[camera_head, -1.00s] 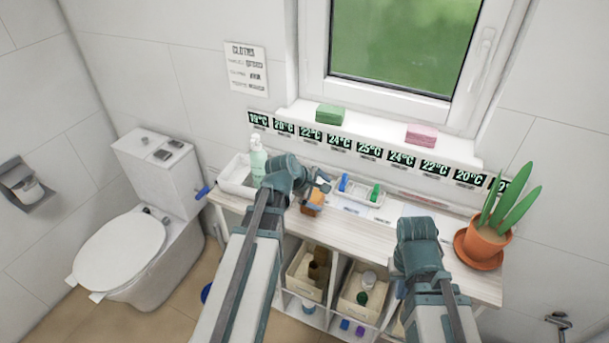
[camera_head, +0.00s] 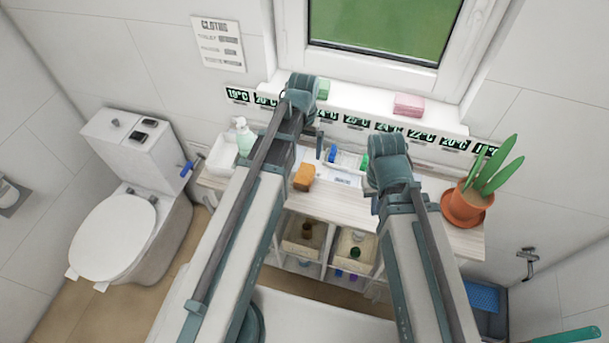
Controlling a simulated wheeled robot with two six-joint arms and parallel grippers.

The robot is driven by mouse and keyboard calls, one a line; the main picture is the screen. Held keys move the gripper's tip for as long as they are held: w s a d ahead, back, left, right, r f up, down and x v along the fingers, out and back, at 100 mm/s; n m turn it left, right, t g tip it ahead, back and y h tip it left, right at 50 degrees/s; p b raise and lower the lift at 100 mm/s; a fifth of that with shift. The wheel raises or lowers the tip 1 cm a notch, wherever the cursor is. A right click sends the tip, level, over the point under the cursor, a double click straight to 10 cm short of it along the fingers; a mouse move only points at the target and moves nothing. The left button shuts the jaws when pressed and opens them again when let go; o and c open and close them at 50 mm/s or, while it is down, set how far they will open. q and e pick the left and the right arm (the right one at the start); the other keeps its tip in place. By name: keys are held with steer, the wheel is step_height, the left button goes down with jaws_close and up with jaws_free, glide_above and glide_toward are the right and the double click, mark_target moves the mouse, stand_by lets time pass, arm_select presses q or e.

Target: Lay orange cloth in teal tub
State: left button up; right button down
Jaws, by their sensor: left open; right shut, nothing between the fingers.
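The orange cloth (camera_head: 304,177) is a small folded block on the pale cart top, left of the middle. My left gripper (camera_head: 318,147) is open just behind and above the cloth, apart from it and partly hidden by its own arm. My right gripper (camera_head: 376,207) is shut and empty over the cart's right half, mostly hidden by its arm. A teal rounded piece (camera_head: 256,324) shows at the bottom beside my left arm; it may be the teal tub, but most of it is hidden.
A white tray with a pump bottle (camera_head: 244,137) stands at the cart's left. A small tray with blue and green items (camera_head: 347,159) is behind the cloth. A potted plant (camera_head: 467,203) stands at the right. Pink (camera_head: 408,105) and green (camera_head: 323,90) blocks lie on the sill.

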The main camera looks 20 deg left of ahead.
mark_target(305, 173)
arm_select(q)
step_height(305, 173, down, 8)
steer(key=b, duration=0.7)
steer(key=shift+w+f+b, duration=0.1)
steer(key=shift+b, duration=0.2)
steer(key=f+b, duration=0.5)
steer(key=shift+w+d+f, duration=0.1)
steer(key=shift+w+d, duration=0.05)
steer(key=shift+d, duration=0.1)
steer(key=c, duration=1.5)
steer(key=shift+r, duration=0.25)
